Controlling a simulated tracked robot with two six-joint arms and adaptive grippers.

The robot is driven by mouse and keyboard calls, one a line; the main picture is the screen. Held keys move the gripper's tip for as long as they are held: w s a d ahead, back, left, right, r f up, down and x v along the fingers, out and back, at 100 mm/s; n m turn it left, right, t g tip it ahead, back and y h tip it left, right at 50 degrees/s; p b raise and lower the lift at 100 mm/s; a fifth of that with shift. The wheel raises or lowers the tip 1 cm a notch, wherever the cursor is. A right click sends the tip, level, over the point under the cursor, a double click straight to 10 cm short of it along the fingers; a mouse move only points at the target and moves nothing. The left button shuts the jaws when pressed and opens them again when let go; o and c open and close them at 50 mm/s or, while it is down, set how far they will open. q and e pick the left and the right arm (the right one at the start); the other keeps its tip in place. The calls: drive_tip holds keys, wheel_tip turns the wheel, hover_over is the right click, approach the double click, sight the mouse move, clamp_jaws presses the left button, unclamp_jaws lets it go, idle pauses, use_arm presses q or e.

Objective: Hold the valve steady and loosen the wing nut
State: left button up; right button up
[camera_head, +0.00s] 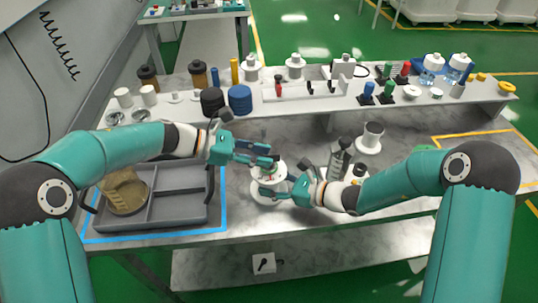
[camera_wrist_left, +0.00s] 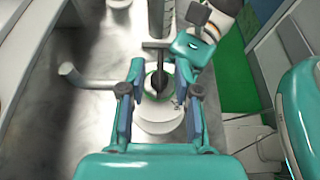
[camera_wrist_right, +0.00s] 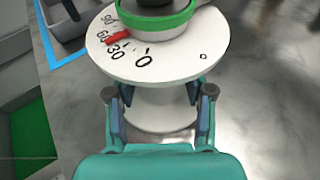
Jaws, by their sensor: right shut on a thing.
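The valve (camera_head: 268,172) stands on the marble table, a white body with a round dial. In the right wrist view its dial (camera_wrist_right: 180,62) shows numbers, a red pointer, a green ring and a black top. My right gripper (camera_head: 273,192) is shut on the white body below the dial; its fingers also show in the right wrist view (camera_wrist_right: 160,100). My left gripper (camera_head: 272,156) is open above the valve. In the left wrist view its fingers (camera_wrist_left: 163,95) stand apart on either side of the green ring. A dark stem with a crosspiece (camera_wrist_left: 158,46) rises there; I cannot tell whether this is the wing nut.
A grey divided tray (camera_head: 180,207) holding a tan round part (camera_head: 125,192) lies at the left within blue tape. A crowded raised shelf (camera_head: 320,100) runs behind.

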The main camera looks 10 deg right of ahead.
use_arm(q)
drive_tip(key=shift+x, duration=1.15)
clamp_jaws()
